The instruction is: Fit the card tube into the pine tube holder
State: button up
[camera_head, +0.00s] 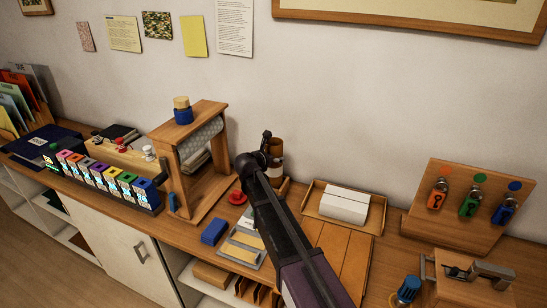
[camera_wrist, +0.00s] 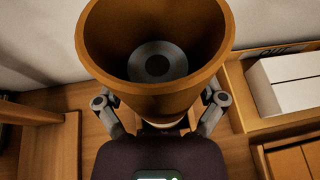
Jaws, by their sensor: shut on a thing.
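The card tube (camera_head: 277,148) is a brown, open-topped cylinder with a paler band, near the wall at the back of the counter. In the wrist view its wide mouth (camera_wrist: 105,84) fills the top middle, with a grey round disc visible down inside. My gripper (camera_head: 264,158) is shut on the tube, one finger on each side of it in the wrist view. The tube looks about upright. A small brown wooden piece (camera_head: 284,184) below it may be the pine tube holder; my arm and the tube hide most of it. I cannot tell whether the tube touches it.
A wooden frame with a paper roll (camera_head: 194,150) stands left of the tube. A tray with white boxes (camera_head: 345,205) is close on the right. A red round object (camera_head: 237,197) and a blue block (camera_head: 214,231) lie on the counter. A padlock stand (camera_head: 463,205) is farther right.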

jog(key=shift+f, duration=0.1)
jog(key=o, duration=1)
notch_tip(320, 180, up, 14)
jog(key=p, duration=1.4)
dwell(0.4)
